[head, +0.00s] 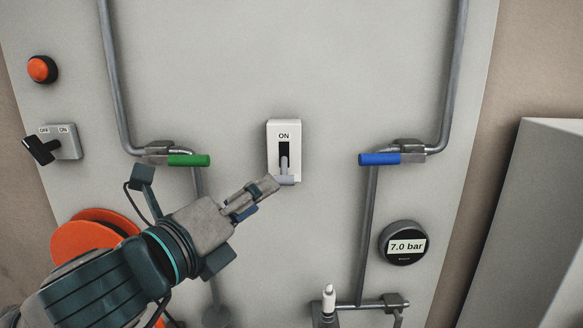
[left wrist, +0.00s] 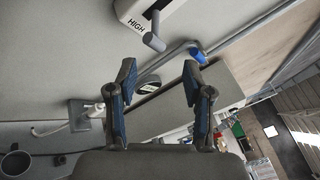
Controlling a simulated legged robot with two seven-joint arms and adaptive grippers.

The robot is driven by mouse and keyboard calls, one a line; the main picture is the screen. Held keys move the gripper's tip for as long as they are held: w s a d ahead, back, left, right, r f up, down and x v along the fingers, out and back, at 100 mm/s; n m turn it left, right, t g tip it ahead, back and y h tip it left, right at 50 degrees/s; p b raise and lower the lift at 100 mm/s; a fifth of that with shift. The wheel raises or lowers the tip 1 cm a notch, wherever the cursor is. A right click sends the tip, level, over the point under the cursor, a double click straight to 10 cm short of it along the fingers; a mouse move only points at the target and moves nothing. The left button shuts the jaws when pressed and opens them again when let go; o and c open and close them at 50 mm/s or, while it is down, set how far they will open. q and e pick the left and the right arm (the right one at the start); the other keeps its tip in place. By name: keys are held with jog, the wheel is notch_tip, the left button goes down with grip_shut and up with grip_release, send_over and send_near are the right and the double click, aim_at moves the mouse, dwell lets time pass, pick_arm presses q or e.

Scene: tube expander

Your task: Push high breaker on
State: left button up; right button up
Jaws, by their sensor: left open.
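The breaker (head: 275,145) is a white box on the grey panel, marked ON at its top. Its grey lever (head: 284,166) sits low in the dark slot, with the handle sticking out near the box's lower end. In the left wrist view the breaker (left wrist: 131,10) is marked HIGH, and its lever handle (left wrist: 154,41) points toward the fingers. My left gripper (head: 264,188) reaches in from the lower left, its tip overlapping the handle's left end in the head view. In the left wrist view the gripper (left wrist: 159,78) is open and empty, with the handle beyond the fingertips. Contact cannot be told. My right gripper is not in view.
A green-handled valve (head: 189,160) is left of the breaker and a blue-handled valve (head: 379,159) right. A gauge (head: 403,243) reads 7.0 bar. An OFF/ON switch (head: 66,142) and orange button (head: 42,69) are at far left. The panel above the breaker is clear.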

aim_at(279, 180)
pick_arm(q)
jog(key=p+x, duration=0.1)
jog(key=x, duration=0.2)
jog(key=a+x, duration=0.1)
jog(key=x, duration=0.1)
jog(key=w+p+x, duration=0.1)
jog(key=x, duration=0.2)
jog(key=shift+w+p, duration=0.2)
jog(key=shift+p, duration=0.15)
jog(key=shift+w+d, duration=0.3)
jog(key=shift+d, duration=0.25)
jog(key=shift+d+f, duration=0.1)
jog(key=shift+d, duration=0.25)
jog(key=shift+a, duration=0.2)
grip_shut()
